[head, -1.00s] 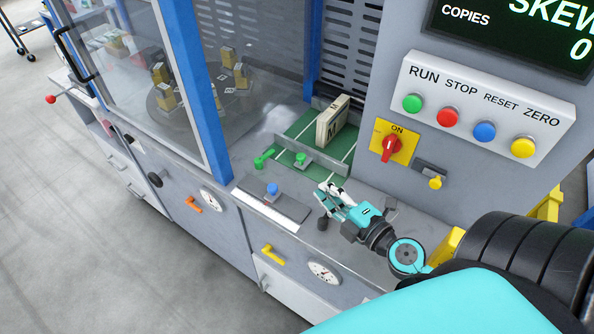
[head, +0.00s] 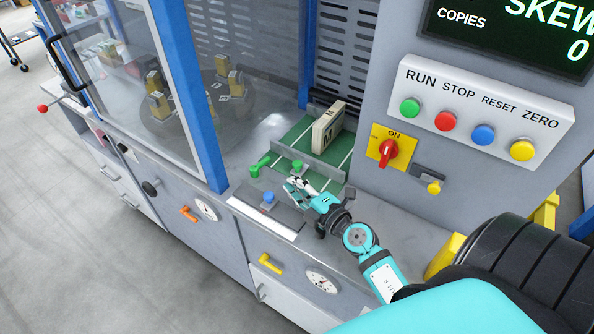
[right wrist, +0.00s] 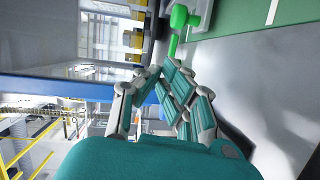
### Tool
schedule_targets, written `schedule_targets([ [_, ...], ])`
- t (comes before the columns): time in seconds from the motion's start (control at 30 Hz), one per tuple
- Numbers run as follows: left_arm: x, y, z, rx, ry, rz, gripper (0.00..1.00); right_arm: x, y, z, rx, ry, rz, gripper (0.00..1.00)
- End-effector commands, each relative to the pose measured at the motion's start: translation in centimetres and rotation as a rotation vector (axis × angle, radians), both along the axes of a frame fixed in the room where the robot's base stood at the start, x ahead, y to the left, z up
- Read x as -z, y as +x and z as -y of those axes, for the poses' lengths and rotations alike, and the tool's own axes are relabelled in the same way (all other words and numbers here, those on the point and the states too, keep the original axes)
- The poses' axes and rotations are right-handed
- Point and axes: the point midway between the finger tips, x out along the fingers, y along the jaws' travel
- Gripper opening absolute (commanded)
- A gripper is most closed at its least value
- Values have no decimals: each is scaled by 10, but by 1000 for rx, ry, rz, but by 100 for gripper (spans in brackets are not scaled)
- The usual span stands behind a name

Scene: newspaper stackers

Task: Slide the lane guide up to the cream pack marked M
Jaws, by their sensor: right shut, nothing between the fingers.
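The cream pack (head: 328,124) stands upright on the green lane bed; its dark mark is only partly visible. The lane guide (head: 318,168), a low grey bar with a green knob (head: 297,165), lies across the bed in front of the pack, with a gap of green between them. A green lever (head: 259,167) sits at the guide's left end and also shows in the right wrist view (right wrist: 179,22). My right gripper (head: 290,186) is shut and empty, just in front of the guide, near the green knob. My left gripper is not in view.
A grey plate with a blue knob (head: 268,197) lies just left of my gripper. A blue post (head: 190,95) and clear panel stand at the left. The red switch (head: 388,150) and button panel (head: 485,110) are on the right wall. The grey deck (head: 400,222) at the right is bare.

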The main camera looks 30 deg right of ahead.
Motion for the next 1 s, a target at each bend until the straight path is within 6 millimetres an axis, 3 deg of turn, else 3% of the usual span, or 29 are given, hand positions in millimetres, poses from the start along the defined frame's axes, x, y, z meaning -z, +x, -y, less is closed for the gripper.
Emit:
schedule_targets([
  [0.1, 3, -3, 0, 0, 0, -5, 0, 4, 17, 11, 0, -5, 1, 0],
  [0.3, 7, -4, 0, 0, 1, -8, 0, 7, 30, 23, -1, 0, -1, 0],
  [0.7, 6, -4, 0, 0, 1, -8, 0, 7, 33, 26, 0, 0, -1, 0],
  [1.0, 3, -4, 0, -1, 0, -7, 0, 6, 42, 49, 0, 0, -1, 0],
])
